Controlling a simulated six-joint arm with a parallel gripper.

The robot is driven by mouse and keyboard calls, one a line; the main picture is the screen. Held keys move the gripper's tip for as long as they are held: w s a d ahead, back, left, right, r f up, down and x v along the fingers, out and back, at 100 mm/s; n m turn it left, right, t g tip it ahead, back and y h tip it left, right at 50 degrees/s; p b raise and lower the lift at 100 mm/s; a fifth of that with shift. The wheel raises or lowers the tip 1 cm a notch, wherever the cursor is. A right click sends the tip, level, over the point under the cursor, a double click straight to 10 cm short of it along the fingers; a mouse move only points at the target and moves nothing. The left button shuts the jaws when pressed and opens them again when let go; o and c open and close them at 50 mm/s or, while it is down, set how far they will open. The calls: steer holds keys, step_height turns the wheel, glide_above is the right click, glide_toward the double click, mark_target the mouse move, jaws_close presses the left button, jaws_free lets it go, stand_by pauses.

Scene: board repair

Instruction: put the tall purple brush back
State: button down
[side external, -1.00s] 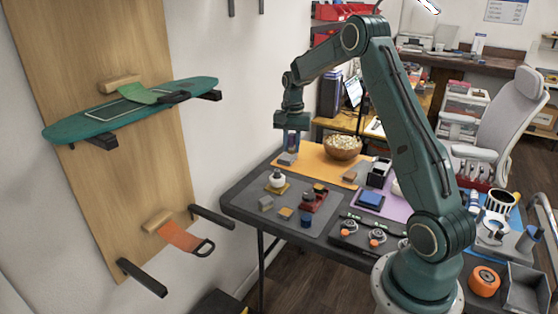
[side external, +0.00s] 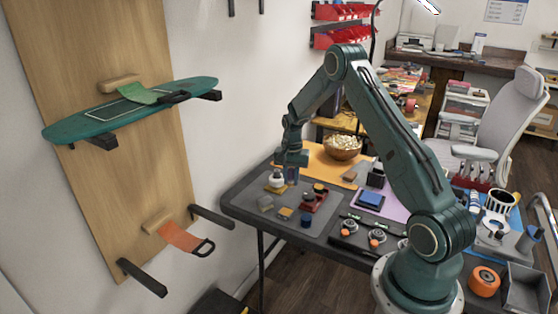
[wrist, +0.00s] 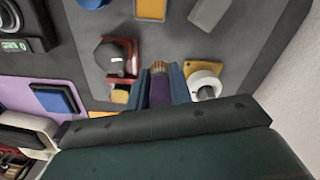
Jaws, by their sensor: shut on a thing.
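My gripper (side external: 292,178) is low over the far-left part of the grey mat in the side external view, pointing down. In the wrist view, my gripper (wrist: 160,85) is shut on a purple brush (wrist: 160,93), held between the blue-grey fingers. Its tan bristle end shows just beyond the fingertips. The brush is between a red holder (wrist: 134,48) with a dark round thing on it and a white round item (wrist: 205,84) on a yellow base. I cannot tell whether the brush touches the mat.
The red holder (side external: 315,201) and white-topped item (side external: 277,180) stand close to the gripper. Small blocks lie nearer the mat's front. A wooden bowl (side external: 343,147) is behind, on the orange mat (side external: 320,163). A blue pad (side external: 370,199) lies to the right. The wall is close on the left.

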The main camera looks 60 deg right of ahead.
mark_target(291, 169)
steer(key=shift+f, duration=1.45)
steer(key=shift+f, duration=0.1)
steer(key=shift+f, duration=2.05)
steer(key=shift+f, duration=0.1)
steer(key=c, duration=1.3)
jaws_free()
steer(key=shift+o, duration=0.2)
step_height(291, 169, up, 12)
steer(key=shift+f, duration=0.2)
steer(key=shift+r, duration=0.35)
